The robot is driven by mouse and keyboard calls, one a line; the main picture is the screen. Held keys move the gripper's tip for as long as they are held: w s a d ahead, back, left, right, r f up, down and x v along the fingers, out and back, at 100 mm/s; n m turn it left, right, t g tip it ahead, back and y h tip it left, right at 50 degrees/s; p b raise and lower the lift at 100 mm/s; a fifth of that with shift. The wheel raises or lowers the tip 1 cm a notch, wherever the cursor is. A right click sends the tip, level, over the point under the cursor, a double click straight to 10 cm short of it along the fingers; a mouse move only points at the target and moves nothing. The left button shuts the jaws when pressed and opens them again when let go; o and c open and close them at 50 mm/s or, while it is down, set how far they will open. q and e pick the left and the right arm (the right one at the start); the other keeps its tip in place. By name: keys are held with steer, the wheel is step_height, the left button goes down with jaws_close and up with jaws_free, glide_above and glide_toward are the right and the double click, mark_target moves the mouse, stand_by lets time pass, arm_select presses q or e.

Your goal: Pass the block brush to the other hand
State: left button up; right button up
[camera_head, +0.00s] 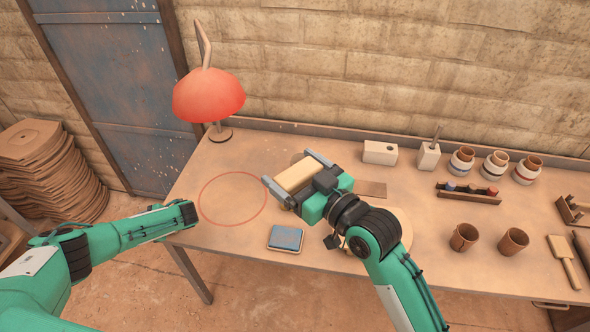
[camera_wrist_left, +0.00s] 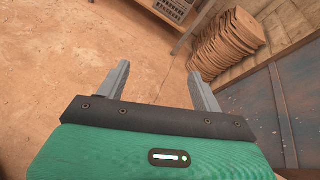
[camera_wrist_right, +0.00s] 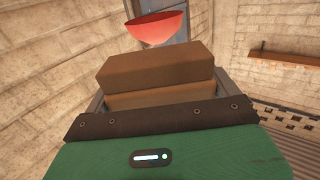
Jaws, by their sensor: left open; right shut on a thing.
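The block brush (camera_head: 296,177) is a pale tan block held between the fingers of my right gripper (camera_head: 293,175), above the middle of the table. In the right wrist view the brush (camera_wrist_right: 155,70) shows as a brown two-layer block between the fingers (camera_wrist_right: 158,100). My left arm comes in from the left, with its hand (camera_head: 180,215) near the table's left front corner, well apart from the brush. In the left wrist view my left gripper (camera_wrist_left: 160,85) has its fingers spread and nothing between them, with the floor beyond.
A red ring (camera_head: 233,198) is marked on the table left of the brush. A blue-grey pad (camera_head: 286,238) lies near the front edge. A red lamp (camera_head: 208,97) stands at the back left. Cups (camera_head: 464,237), jars (camera_head: 495,165) and a paddle (camera_head: 563,262) occupy the right side.

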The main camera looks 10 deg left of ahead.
arm_select(q)
steer(key=s+a+f+m+y, duration=0.2)
steer(key=s+a+f+m, duration=0.15)
steer(key=s+a, duration=0.35)
steer(key=s+d+f+t+h, duration=0.1)
steer(key=s+f, duration=0.2)
steer(key=f, duration=0.3)
steer(key=s+d+f+h, duration=0.1)
steer(key=s+f, duration=0.2)
steer(key=f, duration=0.2)
arm_select(e)
steer(key=shift+a, duration=0.1)
arm_select(q)
steer(key=s+d+f+n+h, duration=0.2)
steer(key=s+d+f+h, duration=0.2)
steer(key=s+d+f, duration=0.35)
steer(key=s+d+f+n+h, duration=0.25)
steer(key=s+d+f, duration=0.25)
steer(key=d+f, duration=0.5)
steer(key=s+d+f+n+t+h, duration=0.1)
steer(key=s+d+f+n+h, duration=0.2)
steer(key=s+d, duration=0.6)
steer(key=s+d+f+n+t+h, duration=0.1)
steer(key=s+d+f+n+h, duration=0.2)
steer(key=s+d+n, duration=0.3)
steer(key=s+d, duration=0.3)
steer(key=d, duration=0.2)
steer(key=shift+s+t+h, duration=0.3)
steer(key=shift+s+h, duration=0.05)
steer(key=shift+s, duration=0.05)
